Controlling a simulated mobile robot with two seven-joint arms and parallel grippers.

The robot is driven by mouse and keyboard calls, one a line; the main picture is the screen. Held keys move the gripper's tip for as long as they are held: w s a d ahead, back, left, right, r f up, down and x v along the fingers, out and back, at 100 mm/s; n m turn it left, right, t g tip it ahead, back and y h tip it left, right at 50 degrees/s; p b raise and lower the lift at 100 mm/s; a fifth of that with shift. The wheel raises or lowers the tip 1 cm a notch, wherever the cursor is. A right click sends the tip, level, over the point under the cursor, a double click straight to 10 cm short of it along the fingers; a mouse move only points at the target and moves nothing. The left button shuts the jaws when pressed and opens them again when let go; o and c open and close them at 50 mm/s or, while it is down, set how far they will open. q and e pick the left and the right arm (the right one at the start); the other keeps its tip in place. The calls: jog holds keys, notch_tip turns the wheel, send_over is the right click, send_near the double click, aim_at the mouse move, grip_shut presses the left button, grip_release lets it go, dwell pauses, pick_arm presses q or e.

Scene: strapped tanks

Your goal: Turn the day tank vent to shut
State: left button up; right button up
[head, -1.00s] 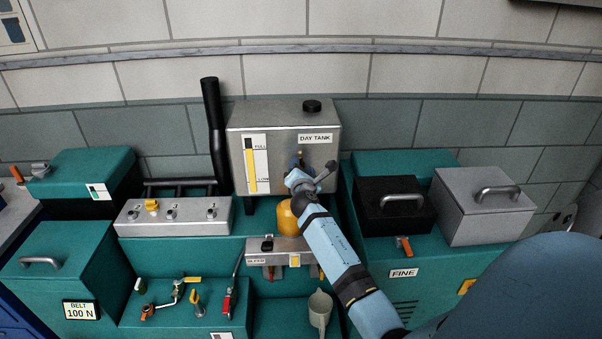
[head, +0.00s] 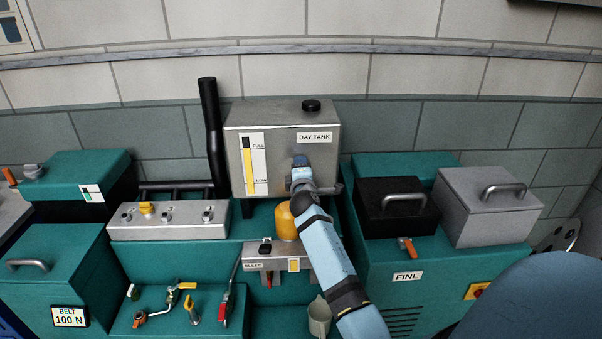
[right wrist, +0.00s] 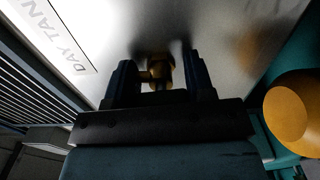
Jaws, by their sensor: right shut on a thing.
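The day tank (head: 235,125) is a grey metal box with a DAY TANK label and a level gauge on its front. My right gripper (head: 301,161) is at the tank's front, just below the label, and hides the vent in the head view. In the right wrist view a small brass fitting (right wrist: 160,70), which looks like the vent, sits between the two dark fingers of my right gripper (right wrist: 160,82). The gripper is shut on it. How far the vent is turned cannot be seen. My left gripper is not in view.
A yellow-orange rounded part (head: 286,222) is below the tank; it also shows in the right wrist view (right wrist: 291,113). A black pipe (head: 212,130) rises left of the tank. Black (head: 395,215) and grey (head: 480,215) lidded boxes stand to the right.

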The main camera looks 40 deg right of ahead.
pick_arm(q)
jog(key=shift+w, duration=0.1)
pick_arm(e)
jog(key=shift+f+m, duration=0.1)
jog(key=shift+m, duration=0.3)
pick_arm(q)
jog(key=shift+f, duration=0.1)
pick_arm(e)
jog(key=o, duration=0.9)
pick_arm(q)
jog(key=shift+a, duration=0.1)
pick_arm(e)
jog(key=shift+s+a, duration=0.1)
